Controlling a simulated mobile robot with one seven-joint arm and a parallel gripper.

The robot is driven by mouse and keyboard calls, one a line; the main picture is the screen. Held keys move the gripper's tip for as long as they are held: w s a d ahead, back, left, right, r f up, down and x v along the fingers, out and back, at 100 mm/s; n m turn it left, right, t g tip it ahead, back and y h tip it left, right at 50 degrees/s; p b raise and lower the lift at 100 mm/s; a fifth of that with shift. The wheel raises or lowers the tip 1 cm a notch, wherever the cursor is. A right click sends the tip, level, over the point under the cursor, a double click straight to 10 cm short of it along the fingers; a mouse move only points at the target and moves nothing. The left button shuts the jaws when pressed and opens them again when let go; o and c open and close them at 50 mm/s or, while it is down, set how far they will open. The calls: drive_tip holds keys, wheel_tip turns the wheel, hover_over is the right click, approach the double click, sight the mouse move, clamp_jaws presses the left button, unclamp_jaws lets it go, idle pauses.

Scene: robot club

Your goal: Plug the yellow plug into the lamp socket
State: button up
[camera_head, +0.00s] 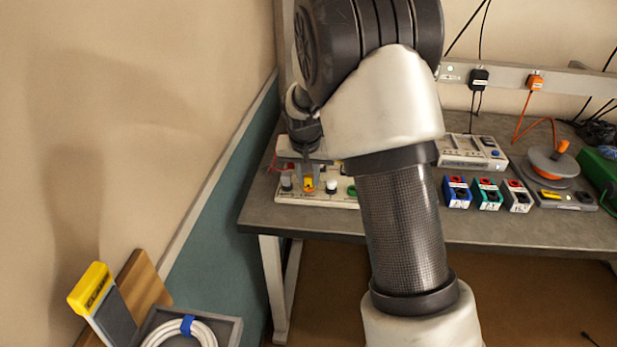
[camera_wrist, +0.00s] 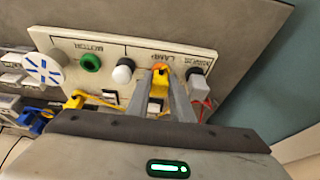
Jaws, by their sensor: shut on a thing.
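The cream panel (camera_wrist: 200,58) lies on the bench, its printed labels upside down in the wrist view. It also shows at the bench's left end in the head view (camera_head: 290,199). My gripper (camera_wrist: 163,82) is shut on the yellow plug (camera_wrist: 161,73), over the section labelled LAMP. The plug also shows below my gripper in the head view (camera_head: 308,185). The plug's tip and the lamp socket are hidden, so I cannot tell whether it is in. A white dome (camera_wrist: 123,72) stands beside the plug.
A grey knob (camera_wrist: 197,82) and a green knob (camera_wrist: 90,62) stand on the panel either side. A yellow lead (camera_wrist: 78,98) lies near the panel edge. Blue, green and white boxes (camera_head: 487,194) and an orange cable reel (camera_head: 552,165) stand further right on the bench.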

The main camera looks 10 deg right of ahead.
drive_tip(key=shift+f, duration=0.1)
drive_tip(key=o, duration=1.1)
drive_tip(key=shift+c, duration=0.2)
drive_tip(key=p+v, duration=0.1)
drive_tip(key=v, duration=1.6)
drive_tip(key=s+d+r+n+y+p, duration=0.15)
drive_tip(key=s+r+p, duration=0.45)
drive_tip(key=s+r, duration=0.65)
drive_tip(key=s+n+t+p, duration=0.1)
drive_tip(key=s+n+p, duration=0.1)
drive_tip(key=s, duration=1.3)
drive_tip(key=shift+d+t+p, duration=0.25)
drive_tip(key=shift+t+p, duration=0.15)
drive_tip(key=shift+p, duration=0.25)
